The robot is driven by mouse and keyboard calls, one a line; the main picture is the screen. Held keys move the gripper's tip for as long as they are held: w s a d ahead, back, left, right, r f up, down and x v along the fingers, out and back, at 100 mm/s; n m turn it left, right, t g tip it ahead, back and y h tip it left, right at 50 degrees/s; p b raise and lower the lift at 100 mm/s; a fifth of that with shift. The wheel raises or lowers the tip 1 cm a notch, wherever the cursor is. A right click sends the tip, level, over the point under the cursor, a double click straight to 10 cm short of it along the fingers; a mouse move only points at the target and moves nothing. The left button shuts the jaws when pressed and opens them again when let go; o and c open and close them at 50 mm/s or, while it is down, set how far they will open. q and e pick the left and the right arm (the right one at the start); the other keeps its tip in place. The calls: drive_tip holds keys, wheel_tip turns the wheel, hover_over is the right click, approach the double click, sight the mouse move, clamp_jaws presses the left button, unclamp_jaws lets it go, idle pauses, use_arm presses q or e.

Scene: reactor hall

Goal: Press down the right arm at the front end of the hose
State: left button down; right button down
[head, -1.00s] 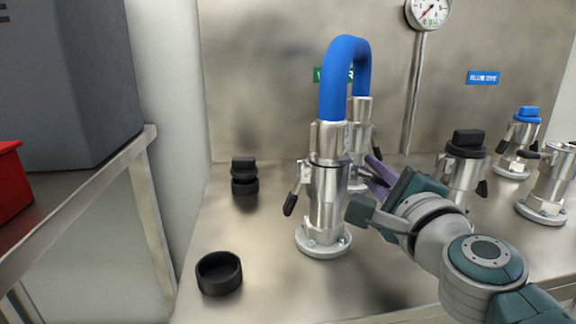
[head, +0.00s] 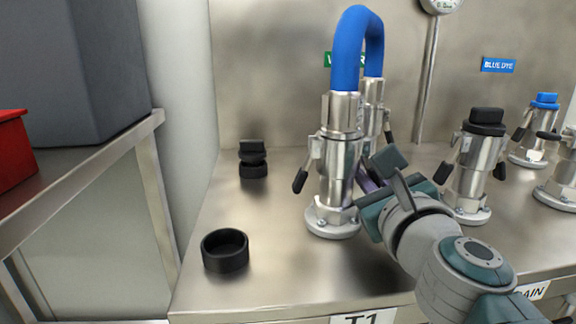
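The blue hose (head: 347,50) arches between a front coupling and a rear coupling on the steel bench. Its front end (head: 341,117) sits upright on the flanged front fitting (head: 334,216). The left arm (head: 300,180) of this end hangs down along the side, with a black tip. The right arm at the front end is hidden or cannot be made out behind my gripper. My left gripper is not in view.
The rear coupling (head: 372,98) stands just behind. A black-capped fitting (head: 481,160) and a blue-capped fitting (head: 535,130) stand to the right. An open black cap (head: 225,250) and a second black cap (head: 253,160) are on the left of the bench.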

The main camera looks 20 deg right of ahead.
drive_tip(key=shift+a+m, duration=0.15)
drive_tip(key=shift+m, duration=0.15)
drive_tip(key=c, duration=0.9)
unclamp_jaws()
drive_tip(key=shift+c, duration=0.2)
